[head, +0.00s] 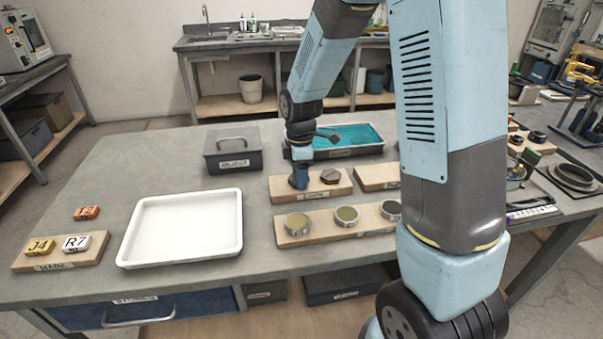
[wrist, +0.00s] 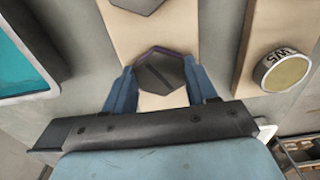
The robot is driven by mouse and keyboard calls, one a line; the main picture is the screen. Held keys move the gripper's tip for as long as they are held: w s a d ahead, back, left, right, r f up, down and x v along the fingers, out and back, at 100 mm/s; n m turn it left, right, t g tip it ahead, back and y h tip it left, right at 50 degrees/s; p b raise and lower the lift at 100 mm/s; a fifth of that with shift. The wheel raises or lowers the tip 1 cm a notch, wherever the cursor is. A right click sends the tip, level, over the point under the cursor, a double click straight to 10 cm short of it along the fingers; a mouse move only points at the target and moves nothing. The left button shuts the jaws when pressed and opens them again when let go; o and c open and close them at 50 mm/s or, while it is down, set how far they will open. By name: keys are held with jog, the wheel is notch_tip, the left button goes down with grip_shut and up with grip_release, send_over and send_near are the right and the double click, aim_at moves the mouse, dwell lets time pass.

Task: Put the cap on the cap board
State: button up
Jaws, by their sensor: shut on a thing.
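My gripper (head: 298,181) points down at the left end of a light wooden board (head: 343,187). In the wrist view its blue fingers (wrist: 161,80) are shut on the two sides of a dark hexagonal cap (wrist: 160,69). That cap is at the board's surface or just above it; I cannot tell which. In the head view the gripper hides it. The board's label is too small to read.
A board with several round tins (head: 346,214) lies in front, and another board (head: 376,178) lies to the right. A teal-filled tray (head: 350,137) and a dark lidded box (head: 232,150) stand behind. An empty white tray (head: 184,228) and a tag board (head: 60,254) are left.

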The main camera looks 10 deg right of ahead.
jog(key=o, duration=1.4)
jog(key=shift+r, duration=0.1)
notch_tip(320, 180, up, 11)
jog(key=s+d+r+m+t, duration=0.2)
jog(key=s+d+r+m, duration=0.2)
jog(key=s+m, duration=0.2)
jog(key=s+d+r+m+t, duration=0.1)
jog(key=s+d+r+m, duration=0.3)
jog(key=s, duration=0.5)
jog(key=s+d+r+m+t, duration=0.2)
jog(key=s+d+r+m, duration=0.1)
jog(key=s+r+m, duration=0.3)
jog(key=shift+s+d+r+m+t, duration=0.1)
jog(key=shift+s+d+m+t, duration=0.25)
jog(key=shift+s+m, duration=0.6)
jog(key=shift+w, duration=0.1)
